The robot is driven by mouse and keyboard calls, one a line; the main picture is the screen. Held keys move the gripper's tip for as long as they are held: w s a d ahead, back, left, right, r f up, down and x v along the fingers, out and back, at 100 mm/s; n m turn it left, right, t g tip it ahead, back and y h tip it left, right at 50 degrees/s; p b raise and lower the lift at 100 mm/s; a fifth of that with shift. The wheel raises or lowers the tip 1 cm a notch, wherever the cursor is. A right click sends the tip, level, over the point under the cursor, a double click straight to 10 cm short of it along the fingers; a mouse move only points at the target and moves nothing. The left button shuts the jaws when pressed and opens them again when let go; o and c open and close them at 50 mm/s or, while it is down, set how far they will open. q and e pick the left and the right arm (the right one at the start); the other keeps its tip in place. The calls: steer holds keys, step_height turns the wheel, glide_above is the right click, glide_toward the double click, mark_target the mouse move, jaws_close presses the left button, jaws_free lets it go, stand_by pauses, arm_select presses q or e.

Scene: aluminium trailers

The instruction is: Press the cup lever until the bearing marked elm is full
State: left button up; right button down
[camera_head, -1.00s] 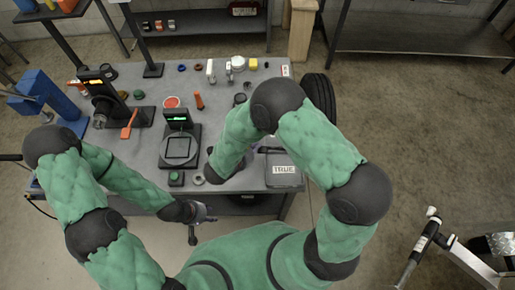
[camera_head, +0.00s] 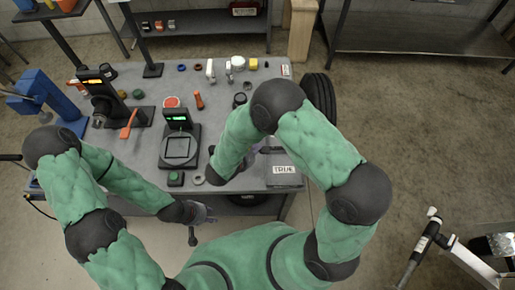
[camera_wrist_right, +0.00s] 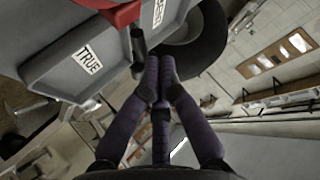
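A black stand (camera_head: 104,103) with an orange lever (camera_head: 129,124) is at the left of the grey table; I cannot tell whether this is the cup lever. Small ring-like parts lie on the table, and no elm mark is readable. My left gripper (camera_head: 208,213) is at the table's front edge, too small to tell open or shut. In the head view my right gripper (camera_head: 266,149) is partly hidden behind my arm, near the grey box marked TRUE (camera_head: 284,182). In the right wrist view its purple fingers (camera_wrist_right: 160,68) meet at the tips, with nothing visible between them.
A black device with a lit display (camera_head: 178,117) and square plate stands mid-table. A blue press (camera_head: 40,92) is at the left. Bottles and small parts line the back. In the wrist view, a dark cylinder (camera_wrist_right: 138,48) and a tyre (camera_wrist_right: 195,45) are close beyond the fingertips.

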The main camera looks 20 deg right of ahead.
steer(key=shift+s+d+f+b, duration=0.1)
steer(key=shift+f+b, duration=0.2)
steer(key=shift+f, duration=0.2)
stand_by(0.9)
steer(key=shift+r, duration=0.1)
steer(key=shift+w+a+r+p, duration=0.1)
steer(key=shift+a+r+p, duration=0.1)
steer(key=shift+r+p, duration=0.5)
steer(key=shift+w+a+r+p, duration=0.1)
steer(key=shift+a+r+p, duration=0.1)
steer(key=shift+r+p, duration=0.45)
steer(key=r+p, duration=0.2)
steer(key=a+r+p, duration=0.1)
steer(key=r+p, duration=0.1)
steer(key=shift+w+a+r+p, duration=0.2)
steer(key=shift+r+p, duration=0.1)
steer(key=shift+r, duration=0.1)
